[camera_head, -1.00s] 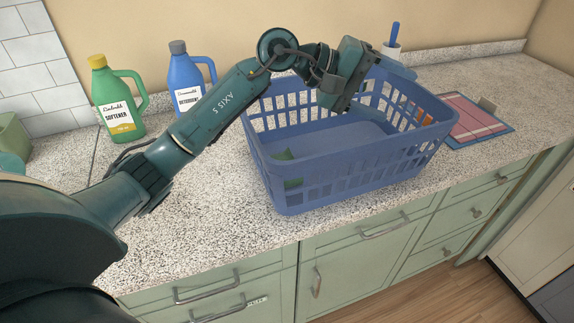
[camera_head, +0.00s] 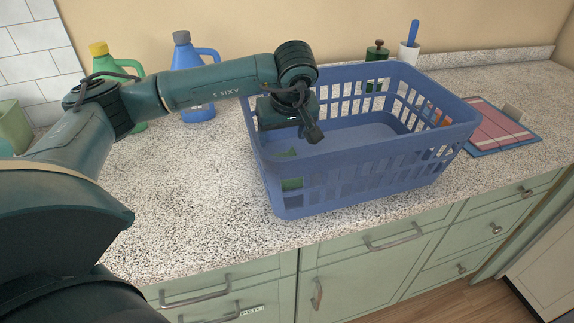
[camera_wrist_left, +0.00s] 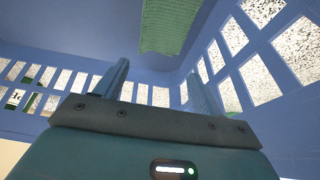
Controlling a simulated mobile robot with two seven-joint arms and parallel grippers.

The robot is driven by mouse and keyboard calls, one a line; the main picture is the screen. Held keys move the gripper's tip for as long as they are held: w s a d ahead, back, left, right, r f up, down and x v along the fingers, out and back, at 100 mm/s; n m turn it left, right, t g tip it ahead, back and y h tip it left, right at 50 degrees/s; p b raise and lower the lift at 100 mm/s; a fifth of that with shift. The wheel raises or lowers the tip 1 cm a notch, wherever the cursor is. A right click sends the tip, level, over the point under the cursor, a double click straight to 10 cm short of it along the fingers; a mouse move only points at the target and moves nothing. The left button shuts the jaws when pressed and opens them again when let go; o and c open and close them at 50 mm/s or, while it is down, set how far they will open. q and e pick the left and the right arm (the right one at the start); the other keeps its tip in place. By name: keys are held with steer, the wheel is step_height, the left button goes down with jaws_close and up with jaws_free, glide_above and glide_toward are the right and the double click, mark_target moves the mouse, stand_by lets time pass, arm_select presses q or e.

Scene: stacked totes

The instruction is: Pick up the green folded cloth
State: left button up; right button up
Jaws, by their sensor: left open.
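The green folded cloth (camera_head: 291,184) lies in the near left corner of the blue basket (camera_head: 368,172). In the head view only small green patches of it show, inside the rim and through the wall slots. In the left wrist view the cloth (camera_wrist_left: 167,25) lies on the basket floor, ahead of the fingers and apart from them. My left gripper (camera_head: 311,132) is at the left part of the basket, near rim height. Its two fingers (camera_wrist_left: 156,72) are open, with nothing between them. My right gripper is not in view.
A green softener bottle (camera_head: 138,126) and a blue detergent bottle (camera_head: 188,70) stand behind my left arm. A dark green bottle (camera_head: 376,52) and a white holder with a blue handle (camera_head: 409,54) stand behind the basket.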

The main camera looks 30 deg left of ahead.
mark_target(282, 149)
arm_select(q)
steer(key=shift+d+p+x, duration=0.2)
steer(key=shift+p+x, duration=0.35)
steer(key=shift+x, duration=2.65)
steer(key=shift+d, duration=0.1)
steer(key=shift+c, duration=0.2)
steer(key=c, duration=0.7)
